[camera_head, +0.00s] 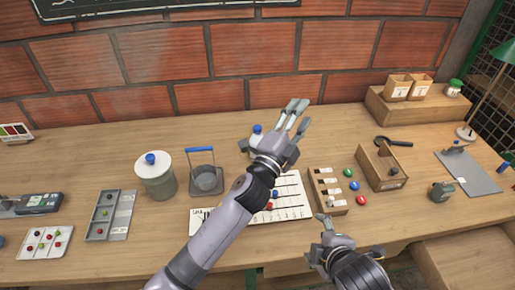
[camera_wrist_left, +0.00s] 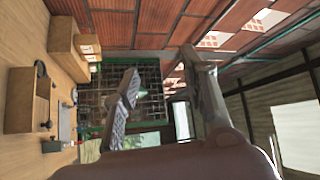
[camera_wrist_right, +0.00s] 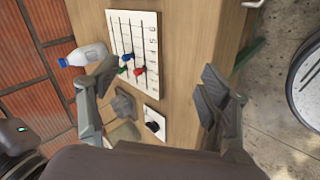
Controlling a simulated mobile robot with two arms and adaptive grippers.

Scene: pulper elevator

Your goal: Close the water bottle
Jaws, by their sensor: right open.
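A small pale water bottle (camera_head: 257,139) with a blue top stands at the back of the table near the brick wall. My left gripper and forearm hide part of it in the head view. In the right wrist view, the bottle (camera_wrist_right: 90,55) shows its pale body and blue top, just beyond one finger. My left gripper (camera_head: 296,112) is open and empty, raised in front and to the right of the bottle. My right gripper (camera_head: 320,232) is open and empty, low near the table's front edge, well away from the bottle.
A slider panel (camera_head: 293,195) lies under my left arm, with a wooden slotted block (camera_head: 328,190) beside it. A lidded jar (camera_head: 157,180) and a blue-handled container (camera_head: 205,178) stand left. A wooden box (camera_head: 381,168) and a magnifier (camera_head: 393,141) are at right.

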